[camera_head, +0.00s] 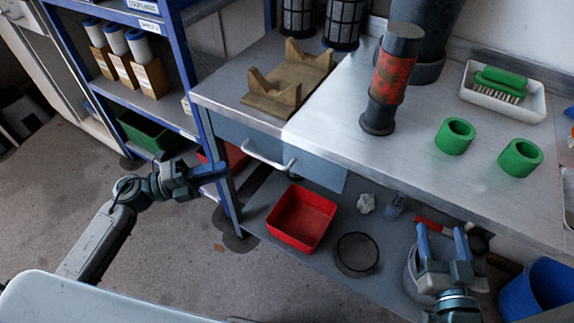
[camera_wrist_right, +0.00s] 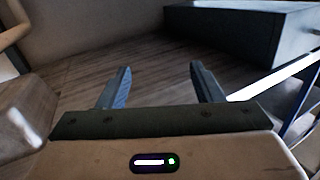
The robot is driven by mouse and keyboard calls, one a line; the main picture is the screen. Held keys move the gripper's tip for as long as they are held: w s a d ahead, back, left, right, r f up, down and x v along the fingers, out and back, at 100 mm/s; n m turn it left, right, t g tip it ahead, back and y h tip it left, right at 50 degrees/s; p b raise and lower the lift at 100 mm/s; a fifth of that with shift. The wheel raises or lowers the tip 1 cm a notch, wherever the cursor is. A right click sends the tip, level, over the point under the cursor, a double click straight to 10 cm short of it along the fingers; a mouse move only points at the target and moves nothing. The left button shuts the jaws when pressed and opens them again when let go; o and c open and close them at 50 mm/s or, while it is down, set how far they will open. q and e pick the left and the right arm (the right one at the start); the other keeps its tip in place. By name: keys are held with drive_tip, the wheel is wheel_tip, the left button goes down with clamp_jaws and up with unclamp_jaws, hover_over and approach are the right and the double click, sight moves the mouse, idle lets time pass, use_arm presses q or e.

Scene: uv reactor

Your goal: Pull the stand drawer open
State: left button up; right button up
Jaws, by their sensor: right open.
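The stand drawer (camera_head: 318,171) has a blue-grey front set under the near edge of the metal workbench, with a pale curved bar handle (camera_head: 268,160) on it. The front looks flush under the bench top. My left gripper (camera_head: 222,172) is left of the handle, apart from it, pointing right; its finger gap is hard to make out. My right gripper (camera_head: 441,232) is in front of the bench at lower right, well away from the handle, with its fingers apart and nothing between them. The right wrist view also shows its fingers (camera_wrist_right: 160,72) spread and empty.
On the bench (camera_head: 325,135) stand a wooden cradle (camera_head: 285,88), a red-banded cylinder (camera_head: 390,80), green rings (camera_head: 455,137) and a brush tray (camera_head: 505,105). A red bin (camera_head: 300,218) sits on the lower shelf. A blue shelf rack (camera_head: 190,85) stands left of the drawer.

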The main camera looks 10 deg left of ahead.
sight(261, 157)
use_arm(q)
drive_tip(key=x, duration=1)
drive_tip(key=shift+w+d+r, duration=0.1)
drive_tip(key=shift+w, duration=0.1)
use_arm(e)
drive_tip(key=shift+s+a+f+g, duration=0.1)
drive_tip(key=shift+s+f+g, duration=0.1)
drive_tip(key=shift+f+g, duration=0.3)
drive_tip(key=shift+s+f+g, duration=0.2)
drive_tip(key=shift+f+g, duration=0.1)
drive_tip(key=shift+f, duration=0.4)
use_arm(q)
clamp_jaws()
